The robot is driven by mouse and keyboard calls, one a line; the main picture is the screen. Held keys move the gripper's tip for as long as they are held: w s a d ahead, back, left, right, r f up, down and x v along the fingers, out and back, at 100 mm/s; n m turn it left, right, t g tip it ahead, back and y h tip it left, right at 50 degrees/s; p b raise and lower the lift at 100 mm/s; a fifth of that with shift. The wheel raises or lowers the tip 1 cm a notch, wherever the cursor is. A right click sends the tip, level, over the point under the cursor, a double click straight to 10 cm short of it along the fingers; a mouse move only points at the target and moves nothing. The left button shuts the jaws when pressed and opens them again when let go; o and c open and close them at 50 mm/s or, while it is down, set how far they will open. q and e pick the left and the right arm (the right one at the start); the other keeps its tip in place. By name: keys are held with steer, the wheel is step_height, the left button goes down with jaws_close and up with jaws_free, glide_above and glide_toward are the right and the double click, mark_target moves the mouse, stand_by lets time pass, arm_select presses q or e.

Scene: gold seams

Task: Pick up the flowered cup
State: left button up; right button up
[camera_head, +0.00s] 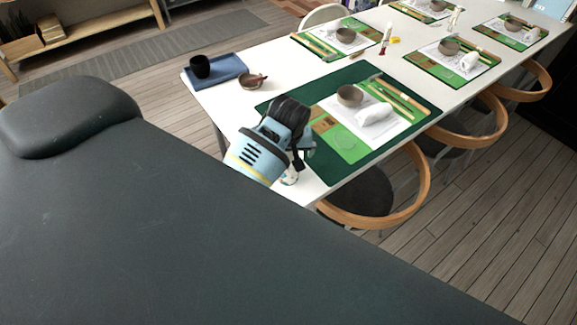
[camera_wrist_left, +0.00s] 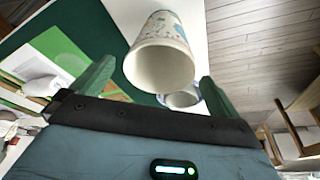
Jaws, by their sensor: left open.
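The flowered cup (camera_wrist_left: 160,45), pale with faint coloured patterns, shows in the left wrist view with its open mouth towards the camera. My left gripper (camera_wrist_left: 158,90) is open, with one green finger on each side of the cup's outline. I cannot tell whether either finger touches it. In the head view my left gripper (camera_head: 300,160) is over the near end of the white table. A small white piece (camera_head: 290,178) shows just below it; I cannot tell what it is. My right gripper is not in view.
A second pale round vessel (camera_wrist_left: 183,97) shows beside the cup. A dark green mat (camera_head: 341,78) holds a place setting with a brown bowl (camera_head: 350,96) and a white towel roll (camera_head: 375,114). Wooden-armed chairs (camera_head: 385,218) line the right edge.

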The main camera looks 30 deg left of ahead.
arm_select(q)
steer(key=shift+x, duration=2.55)
steer(key=shift+s+d, duration=0.1)
steer(key=shift+d, duration=0.1)
steer(key=shift+c, duration=0.4)
steer(key=c, duration=1.1)
steer(key=shift+r, duration=0.55)
steer(key=s+a+r, duration=0.1)
steer(key=s+a, duration=0.1)
steer(key=s, duration=0.3)
steer(key=s+a+r, duration=0.1)
steer(key=s+a, duration=0.1)
steer(key=s, duration=0.3)
steer(key=s+a+r, duration=0.2)
steer(key=s, duration=0.3)
